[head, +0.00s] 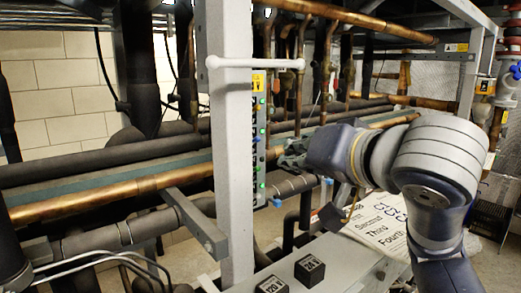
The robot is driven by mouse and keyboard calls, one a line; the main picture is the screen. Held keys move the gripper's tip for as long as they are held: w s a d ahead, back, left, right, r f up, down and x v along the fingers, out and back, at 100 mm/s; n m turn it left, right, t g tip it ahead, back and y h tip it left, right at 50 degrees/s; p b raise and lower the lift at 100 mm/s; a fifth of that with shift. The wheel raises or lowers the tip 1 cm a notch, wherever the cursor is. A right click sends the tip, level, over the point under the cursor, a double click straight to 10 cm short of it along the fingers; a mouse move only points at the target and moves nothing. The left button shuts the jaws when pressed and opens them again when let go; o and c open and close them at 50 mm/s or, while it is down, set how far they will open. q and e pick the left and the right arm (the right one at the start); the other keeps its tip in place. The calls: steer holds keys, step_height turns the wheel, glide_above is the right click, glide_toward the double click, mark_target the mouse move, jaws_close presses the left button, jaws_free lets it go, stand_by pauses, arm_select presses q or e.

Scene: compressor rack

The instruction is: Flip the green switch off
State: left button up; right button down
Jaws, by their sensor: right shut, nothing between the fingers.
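A narrow switch panel (259,140) stands upright along the right side of the grey post, with small coloured switches or lights down its face. Small green spots show on it, but they are too small to tell which is the green switch or how it is set. My right gripper (287,159) reaches in from the right and is shut and empty, with its dark fingers close to the lower half of the panel. I cannot tell whether it touches the panel. My left gripper is out of view.
The grey post (230,140) with a white crossbar (255,63) stands in front of the panel's left side. Copper and black pipes run behind. Below lie two black boxes (309,268) on a grey ledge and a printed sheet (383,222).

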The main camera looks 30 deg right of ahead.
steer(key=p, duration=0.2)
glide_toward(259, 153)
steer(key=x, duration=0.5)
steer(key=shift+w+d+f, duration=0.1)
steer(key=shift+w+d, duration=0.05)
steer(key=shift+w, duration=0.4)
arm_select(q)
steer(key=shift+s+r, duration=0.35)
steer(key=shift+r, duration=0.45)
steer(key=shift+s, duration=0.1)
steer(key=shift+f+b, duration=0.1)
steer(key=shift+b, duration=0.2)
arm_select(e)
steer(key=shift+f, duration=0.1)
